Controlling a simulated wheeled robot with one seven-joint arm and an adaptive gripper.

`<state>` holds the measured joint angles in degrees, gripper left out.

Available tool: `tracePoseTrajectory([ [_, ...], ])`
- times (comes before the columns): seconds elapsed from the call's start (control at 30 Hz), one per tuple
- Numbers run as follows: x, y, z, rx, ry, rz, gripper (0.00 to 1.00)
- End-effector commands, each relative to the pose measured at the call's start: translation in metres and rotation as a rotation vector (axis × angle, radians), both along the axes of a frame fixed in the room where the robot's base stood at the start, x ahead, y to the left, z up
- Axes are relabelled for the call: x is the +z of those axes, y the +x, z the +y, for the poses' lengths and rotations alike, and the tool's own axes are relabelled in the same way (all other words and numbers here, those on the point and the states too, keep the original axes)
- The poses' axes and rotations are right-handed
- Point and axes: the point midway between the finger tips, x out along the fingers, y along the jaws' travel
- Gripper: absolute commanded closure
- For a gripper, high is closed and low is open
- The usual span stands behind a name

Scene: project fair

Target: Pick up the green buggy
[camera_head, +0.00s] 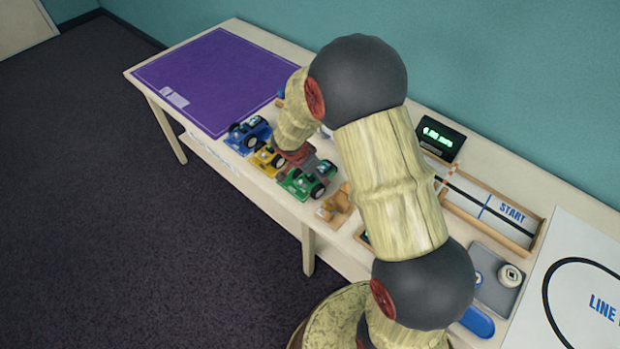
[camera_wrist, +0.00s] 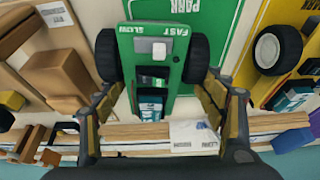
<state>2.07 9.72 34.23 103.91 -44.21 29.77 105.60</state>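The green buggy (camera_head: 300,183) stands on the table as the front one in a row of buggies. In the wrist view the green buggy (camera_wrist: 150,75) lies between the two fingers, its body marked FAST and SLOW, with a black wheel on each side. My gripper (camera_wrist: 162,98) is open; its fingers are spread to either side of the buggy, close to the wheels. Whether they touch it I cannot tell. In the head view my gripper (camera_head: 295,156) is low over the buggy's back end and partly hides it.
A yellow buggy (camera_head: 264,160) and a blue buggy (camera_head: 246,138) stand just beyond. Wooden blocks (camera_head: 336,204) lie close on the near side. A purple mat (camera_head: 215,80) is clear at the far end. A digital display (camera_head: 441,137) and a START track (camera_head: 510,213) are to the right.

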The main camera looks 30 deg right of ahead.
Motion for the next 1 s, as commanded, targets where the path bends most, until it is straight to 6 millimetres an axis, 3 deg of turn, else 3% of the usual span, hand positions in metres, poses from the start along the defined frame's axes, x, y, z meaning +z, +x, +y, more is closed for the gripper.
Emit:
tracePoseTrajectory([
  [0.4, 0.002, 0.001, 0.000, 0.000, 0.000, -0.002, 0.52],
  [0.77, 0.009, 0.002, 0.000, 0.000, 0.000, -0.006, 0.52],
  [1.0, 0.037, 0.003, 0.000, -0.001, 0.000, -0.007, 0.53],
])
